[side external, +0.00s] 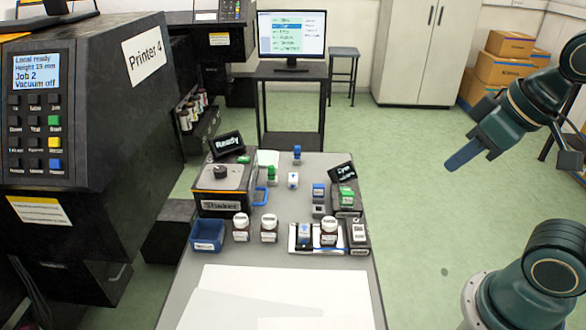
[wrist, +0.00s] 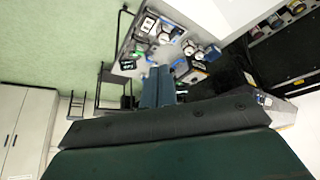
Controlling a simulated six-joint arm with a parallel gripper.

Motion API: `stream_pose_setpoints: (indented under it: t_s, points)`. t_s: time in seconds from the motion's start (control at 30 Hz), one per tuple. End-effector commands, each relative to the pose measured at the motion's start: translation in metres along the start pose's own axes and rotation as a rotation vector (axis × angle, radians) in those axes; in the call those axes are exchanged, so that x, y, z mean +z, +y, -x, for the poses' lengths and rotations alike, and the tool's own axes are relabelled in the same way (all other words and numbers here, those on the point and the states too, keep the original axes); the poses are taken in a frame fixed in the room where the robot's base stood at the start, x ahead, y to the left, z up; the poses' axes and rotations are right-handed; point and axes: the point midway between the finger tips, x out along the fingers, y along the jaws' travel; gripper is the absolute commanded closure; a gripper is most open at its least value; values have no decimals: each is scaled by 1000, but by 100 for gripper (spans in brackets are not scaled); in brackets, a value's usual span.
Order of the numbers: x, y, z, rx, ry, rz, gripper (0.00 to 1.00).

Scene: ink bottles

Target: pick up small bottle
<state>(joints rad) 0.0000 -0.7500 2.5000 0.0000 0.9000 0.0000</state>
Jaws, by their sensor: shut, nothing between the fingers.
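Several small bottles stand on the grey table, and I cannot tell which one the task means. Small blue-topped bottles stand at the back (side external: 297,155) and at the right (side external: 318,192). My gripper (side external: 452,164) is shut and empty, in the air to the right of the table, far from every bottle. Its blue fingers (wrist: 158,86) lie together in the wrist view, where the bottles look tiny and tilted.
A tray (side external: 317,247) holds a blue-topped bottle and a white-capped bottle (side external: 328,232). A blue bin (side external: 207,235) and the shaker box (side external: 224,187) are at left. White sheets (side external: 285,296) cover the table front. A large black printer (side external: 110,120) stands left; air around my gripper is clear.

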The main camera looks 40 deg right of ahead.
Motion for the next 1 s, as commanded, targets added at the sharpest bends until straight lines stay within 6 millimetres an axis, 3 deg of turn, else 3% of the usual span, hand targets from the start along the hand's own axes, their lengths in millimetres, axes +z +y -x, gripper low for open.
stream_pose_setpoints:
  t_s: [0.3,0.6,1.0]
  points:
    - [0,0,0,0,0,0,100]
    - [0,0,0,0,0,0,47]
    - [-4,0,0,-1,-4,-7,47]
